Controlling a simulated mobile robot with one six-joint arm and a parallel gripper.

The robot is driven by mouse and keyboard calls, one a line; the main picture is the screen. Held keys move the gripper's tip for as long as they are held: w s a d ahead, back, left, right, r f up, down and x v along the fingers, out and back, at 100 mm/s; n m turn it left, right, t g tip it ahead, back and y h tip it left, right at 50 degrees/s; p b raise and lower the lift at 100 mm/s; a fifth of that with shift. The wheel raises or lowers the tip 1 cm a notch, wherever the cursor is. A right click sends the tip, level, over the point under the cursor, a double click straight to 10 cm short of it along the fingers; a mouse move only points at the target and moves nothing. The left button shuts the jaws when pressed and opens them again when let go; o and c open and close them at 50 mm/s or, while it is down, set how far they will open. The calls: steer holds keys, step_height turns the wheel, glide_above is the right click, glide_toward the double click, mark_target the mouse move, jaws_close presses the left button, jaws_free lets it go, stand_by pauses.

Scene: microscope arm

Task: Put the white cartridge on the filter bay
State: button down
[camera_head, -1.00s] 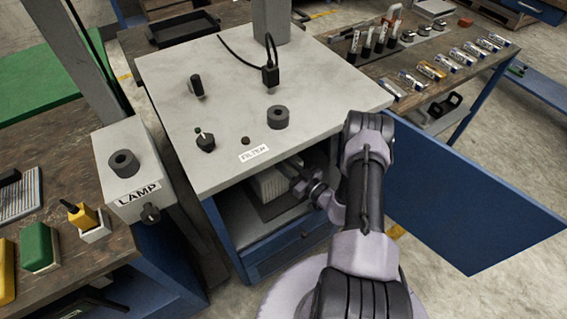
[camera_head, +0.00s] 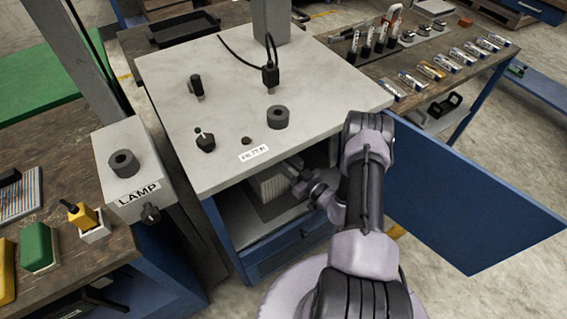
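A white ribbed block (camera_head: 268,187), which looks like the white cartridge, stands inside the open blue cabinet under the grey bench top. It rests on a dark flat surface (camera_head: 247,214), which may be the filter bay; I cannot tell for sure. The FILTER label (camera_head: 254,153) is on the bench top above the opening. My gripper (camera_head: 289,170) reaches into the cabinet from the right, at the block's right side. Its fingertips are small and partly in the shade under the bench edge, so whether they touch or hold the block cannot be told.
The bench top (camera_head: 180,80) overhangs the opening. The blue cabinet door (camera_head: 475,205) stands open at right, close to my arm. A drawer front (camera_head: 275,250) lies below the opening. The LAMP box (camera_head: 125,165) stands left. Several cartridge-like pieces lie on the right-hand table (camera_head: 425,100).

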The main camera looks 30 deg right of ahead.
steer(key=c, duration=1.1)
jaws_free()
steer(key=p+v, duration=0.4)
steer(key=v, duration=1.3)
steer(key=shift+s, duration=0.2)
steer(key=shift+s+f, duration=0.1)
